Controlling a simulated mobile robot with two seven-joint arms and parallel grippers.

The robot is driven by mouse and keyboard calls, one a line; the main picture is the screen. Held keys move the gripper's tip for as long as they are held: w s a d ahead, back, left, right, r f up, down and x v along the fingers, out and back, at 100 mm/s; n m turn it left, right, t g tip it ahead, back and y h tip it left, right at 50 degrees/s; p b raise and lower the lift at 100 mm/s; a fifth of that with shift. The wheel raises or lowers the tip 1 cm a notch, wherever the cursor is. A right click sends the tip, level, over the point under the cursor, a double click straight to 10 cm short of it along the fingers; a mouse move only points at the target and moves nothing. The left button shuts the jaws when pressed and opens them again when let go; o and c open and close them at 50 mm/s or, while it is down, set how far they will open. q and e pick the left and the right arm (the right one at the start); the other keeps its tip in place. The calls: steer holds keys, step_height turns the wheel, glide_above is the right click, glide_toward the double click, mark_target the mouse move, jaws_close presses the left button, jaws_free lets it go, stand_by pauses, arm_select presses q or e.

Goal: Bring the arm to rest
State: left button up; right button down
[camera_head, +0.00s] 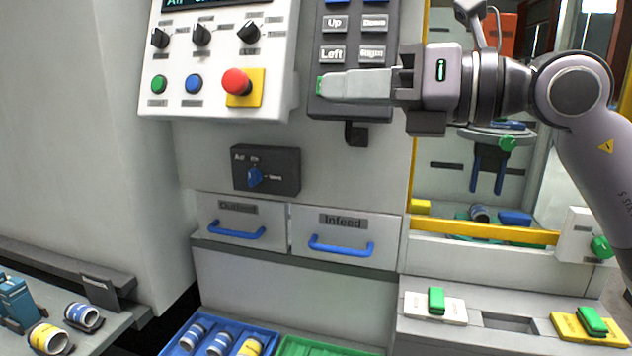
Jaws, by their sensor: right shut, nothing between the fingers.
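My right arm comes in from the right edge and reaches left across the upper part of the head view. My right gripper (322,86) is shut and empty. Its fingers lie in front of the lower part of the dark button pendant (347,108), covering the buttons below "Left". I cannot tell whether the fingertips touch the pendant. My left gripper does not show.
A control panel (215,85) with a red emergency button (237,82) is left of the gripper. Below are two drawers (345,238), a blue tray (255,330) with cans, and a ledge (415,325) with green blocks. A yellow rail (485,231) crosses the opening at right.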

steer(key=w+d+f+m+t+h+p, duration=0.15)
steer(key=d+f+m+t+h, duration=0.35)
steer(key=f+m, duration=1.15)
steer(key=d+f+m+t+h+p, duration=0.25)
steer(key=d+f+m+t, duration=0.4)
steer(key=f+m, duration=1.05)
steer(key=s+d+f+m+g+h, duration=0.2)
steer(key=s+f+m+g+h, duration=0.1)
steer(key=s+f, duration=0.6)
steer(key=s+d+f+m+g+h+p, duration=0.1)
steer(key=s+d+f+m+g+h, duration=0.2)
steer(key=s+f, duration=0.7)
step_height(320, 180, down, 4)
steer(key=m+g, duration=0.2)
steer(key=m, duration=0.1)
steer(key=shift+s+d+m, duration=0.15)
steer(key=shift+s+m, duration=0.15)
steer(key=shift+m, duration=0.05)
